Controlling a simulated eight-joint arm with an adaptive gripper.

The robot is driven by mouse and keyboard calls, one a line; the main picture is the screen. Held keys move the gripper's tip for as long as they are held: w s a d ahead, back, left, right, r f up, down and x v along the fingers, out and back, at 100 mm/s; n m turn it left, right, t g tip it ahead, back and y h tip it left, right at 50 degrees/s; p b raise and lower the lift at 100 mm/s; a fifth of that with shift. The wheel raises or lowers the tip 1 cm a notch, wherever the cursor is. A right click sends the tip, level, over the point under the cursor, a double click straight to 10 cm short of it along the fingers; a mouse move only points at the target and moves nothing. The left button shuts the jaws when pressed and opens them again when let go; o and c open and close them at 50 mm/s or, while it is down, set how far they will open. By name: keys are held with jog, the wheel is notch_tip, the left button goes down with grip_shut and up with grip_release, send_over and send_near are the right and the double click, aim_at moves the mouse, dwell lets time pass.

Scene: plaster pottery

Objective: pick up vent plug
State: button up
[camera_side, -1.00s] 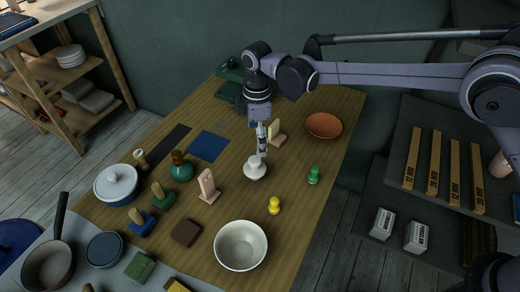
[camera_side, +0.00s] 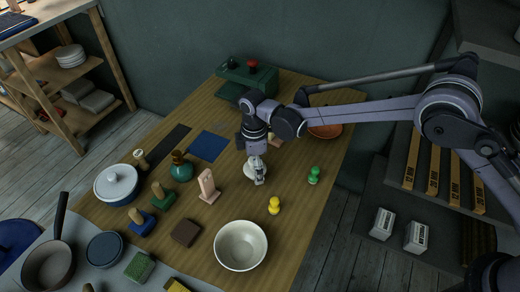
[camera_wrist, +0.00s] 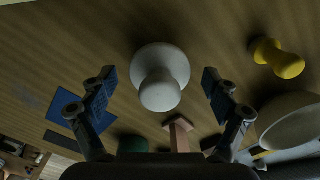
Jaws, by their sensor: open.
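A white piece with a round base and a rounded knob, likely the vent plug, stands on the wooden table (camera_side: 310,215). In the side view this white plug (camera_side: 249,172) is partly hidden behind my gripper (camera_side: 258,179). In the wrist view the white plug (camera_wrist: 161,78) sits between the two blue-padded fingers of my gripper (camera_wrist: 159,80), with a gap on each side. The gripper is open and empty, pointing down over the plug. I cannot tell how far down the fingers reach beside it.
A yellow knobbed piece (camera_side: 274,206) and a green one (camera_side: 314,175) stand to the right. A white bowl (camera_side: 240,246) is in front, and a pinkish upright piece (camera_side: 208,188) is at left. An orange dish (camera_side: 326,131) is behind. Table to the right is fairly clear.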

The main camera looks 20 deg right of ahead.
jog(key=shift+f, duration=0.4)
jog(key=shift+c, duration=0.3)
jog(key=c, duration=1.3)
jog(key=shift+r, duration=0.15)
